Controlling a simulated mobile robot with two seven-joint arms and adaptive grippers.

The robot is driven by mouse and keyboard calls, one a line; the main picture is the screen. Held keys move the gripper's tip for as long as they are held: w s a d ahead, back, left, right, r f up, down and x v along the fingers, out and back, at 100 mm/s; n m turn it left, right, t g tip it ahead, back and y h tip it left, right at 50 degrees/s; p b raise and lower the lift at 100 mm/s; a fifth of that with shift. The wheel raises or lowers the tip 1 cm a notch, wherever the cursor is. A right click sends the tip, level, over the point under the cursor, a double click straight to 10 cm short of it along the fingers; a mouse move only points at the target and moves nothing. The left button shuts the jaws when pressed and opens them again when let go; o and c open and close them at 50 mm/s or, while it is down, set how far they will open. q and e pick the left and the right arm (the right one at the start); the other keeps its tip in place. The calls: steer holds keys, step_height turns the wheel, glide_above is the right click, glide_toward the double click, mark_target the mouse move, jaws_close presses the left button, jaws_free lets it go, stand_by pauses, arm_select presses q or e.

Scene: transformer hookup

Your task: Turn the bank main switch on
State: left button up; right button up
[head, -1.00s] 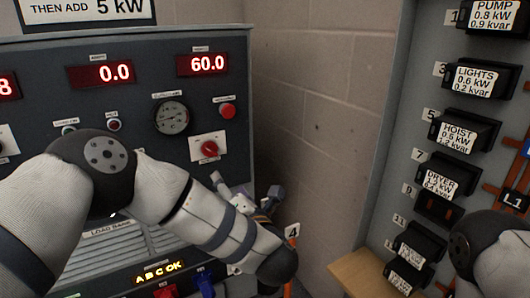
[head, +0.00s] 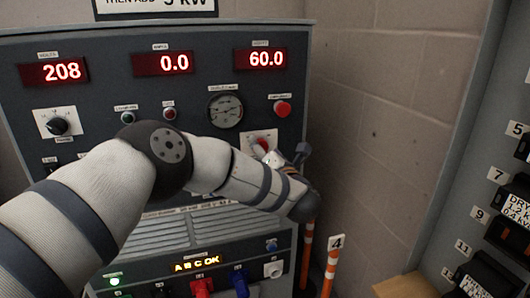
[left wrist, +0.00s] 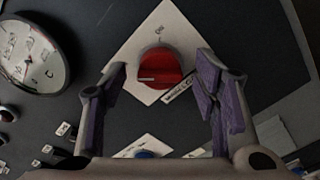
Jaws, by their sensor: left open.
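A red rotary knob on a white diamond-set plate, which I take to be the bank main switch (head: 262,143), is on the grey panel's right side. It also shows in the left wrist view (left wrist: 160,68), its pale pointer line lying roughly level, toward the left. My left gripper (head: 280,160) is at the panel by this knob, partly hidden by my forearm. In the left wrist view my left gripper (left wrist: 163,82) is open, its purple-padded fingers on either side of the knob with gaps on both sides. My right gripper is out of view.
A round gauge (head: 226,110) and a red button (head: 282,108) sit close above the knob. Displays read 208 (head: 53,72), 0.0 (head: 162,63) and 60.0 (head: 261,58). Coloured connectors (head: 239,283) line the panel's bottom. Orange-white posts (head: 330,270) and a breaker board (head: 490,200) stand right.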

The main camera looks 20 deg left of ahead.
arm_select(q)
steer(key=c, duration=1.2)
steer(key=shift+o, duration=0.2)
steer(key=shift+m, duration=0.3)
steer(key=m, duration=1.7)
steer(key=shift+f+p, duration=0.2)
steer(key=shift+p, duration=0.15)
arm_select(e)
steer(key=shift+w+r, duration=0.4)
arm_select(q)
steer(key=shift+m, duration=0.3)
